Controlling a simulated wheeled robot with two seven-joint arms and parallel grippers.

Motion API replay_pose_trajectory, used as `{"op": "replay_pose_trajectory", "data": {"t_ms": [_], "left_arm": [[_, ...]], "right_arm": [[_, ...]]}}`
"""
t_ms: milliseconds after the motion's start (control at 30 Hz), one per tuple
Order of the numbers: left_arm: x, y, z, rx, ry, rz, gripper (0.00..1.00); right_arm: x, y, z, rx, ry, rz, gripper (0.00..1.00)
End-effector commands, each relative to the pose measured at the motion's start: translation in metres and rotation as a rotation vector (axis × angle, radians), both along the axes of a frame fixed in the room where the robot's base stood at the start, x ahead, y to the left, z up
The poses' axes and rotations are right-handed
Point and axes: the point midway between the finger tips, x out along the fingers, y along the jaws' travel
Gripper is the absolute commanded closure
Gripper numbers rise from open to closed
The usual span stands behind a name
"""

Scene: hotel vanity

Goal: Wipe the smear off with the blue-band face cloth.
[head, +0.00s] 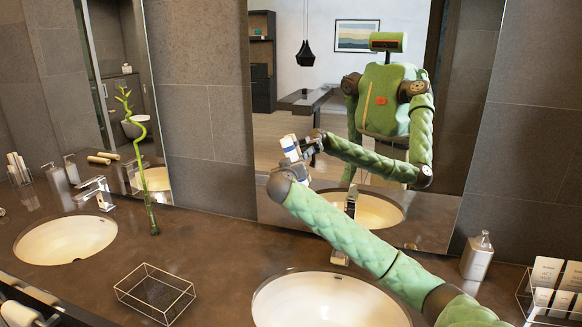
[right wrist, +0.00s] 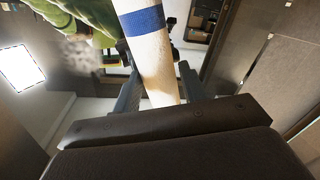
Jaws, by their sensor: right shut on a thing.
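The blue-band face cloth (head: 289,147) is a white roll with a blue band, held upright but tilted in front of the right-hand mirror (head: 480,90). My right gripper (head: 294,163) is shut on it. In the right wrist view the cloth (right wrist: 155,62) stands between the fingers of the gripper (right wrist: 158,88), its blue band beyond them. I cannot tell whether the cloth touches the glass. My left gripper is not in view.
Below my right arm are a basin (head: 330,300) and its faucet (head: 340,257). A wire basket (head: 155,293), a bamboo stem (head: 150,205) and a second basin (head: 65,240) are to the left.

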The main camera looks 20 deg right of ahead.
Motion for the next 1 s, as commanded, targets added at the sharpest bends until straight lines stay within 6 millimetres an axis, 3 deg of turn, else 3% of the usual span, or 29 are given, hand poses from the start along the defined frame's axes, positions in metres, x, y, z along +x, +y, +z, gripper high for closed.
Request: {"op": "replay_pose_trajectory", "data": {"t_ms": [1000], "left_arm": [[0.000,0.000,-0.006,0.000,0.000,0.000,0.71]], "right_arm": [[-0.027,-0.043,-0.001,0.000,0.001,-0.001,0.80]]}}
